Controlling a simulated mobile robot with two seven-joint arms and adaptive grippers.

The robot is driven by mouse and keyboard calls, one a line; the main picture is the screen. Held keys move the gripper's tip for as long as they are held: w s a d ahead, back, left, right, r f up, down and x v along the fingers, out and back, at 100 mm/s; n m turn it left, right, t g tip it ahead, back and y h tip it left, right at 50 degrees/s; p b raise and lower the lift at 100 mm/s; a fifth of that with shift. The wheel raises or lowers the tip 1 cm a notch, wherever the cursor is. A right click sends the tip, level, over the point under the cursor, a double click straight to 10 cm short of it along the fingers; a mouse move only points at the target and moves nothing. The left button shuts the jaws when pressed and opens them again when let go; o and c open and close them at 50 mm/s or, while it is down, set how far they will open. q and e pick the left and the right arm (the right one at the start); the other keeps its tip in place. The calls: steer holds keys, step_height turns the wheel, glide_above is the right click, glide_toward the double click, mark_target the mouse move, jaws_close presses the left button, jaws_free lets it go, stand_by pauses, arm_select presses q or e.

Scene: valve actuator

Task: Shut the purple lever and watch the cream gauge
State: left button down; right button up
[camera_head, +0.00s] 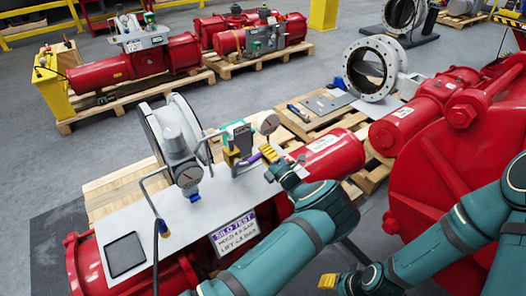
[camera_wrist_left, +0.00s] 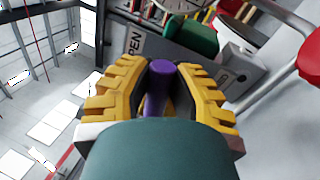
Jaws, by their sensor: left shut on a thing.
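The purple lever (camera_head: 251,159) sticks out from the valve fittings on the grey panel. My left gripper (camera_head: 270,154) is at its end. In the left wrist view the purple lever (camera_wrist_left: 161,80) stands between the yellow fingers of my left gripper (camera_wrist_left: 160,88), which are shut on it. A pale round gauge (camera_head: 268,123), apparently the cream one, stands just behind the gripper; its reading is too small to tell. Part of a dial (camera_wrist_left: 185,4) shows at the top of the wrist view. One yellow finger of my right gripper (camera_head: 328,281) shows low in the head view, away from the lever.
A larger grey gauge (camera_head: 187,175) stands left on the panel (camera_head: 185,222), beside bent grey pipes. A sign (camera_head: 234,230) and a dark tablet (camera_head: 125,254) are in front. Red actuator bodies (camera_head: 335,152) lie behind and right. A white flanged ring (camera_head: 372,68) stands farther back.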

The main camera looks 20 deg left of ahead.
arm_select(q)
steer(key=shift+d+f+m+t+h+b, duration=0.15)
steer(key=shift+f+m+t+b, duration=0.1)
steer(key=shift+f+m, duration=0.4)
steer(key=shift+a+f+m+t+h+b, duration=0.15)
steer(key=shift+f+m+t, duration=0.15)
steer(key=shift+m, duration=0.55)
steer(key=c, duration=0.8)
jaws_free()
steer(key=shift+c, duration=0.2)
steer(key=shift+d, duration=0.1)
steer(key=v, duration=1.2)
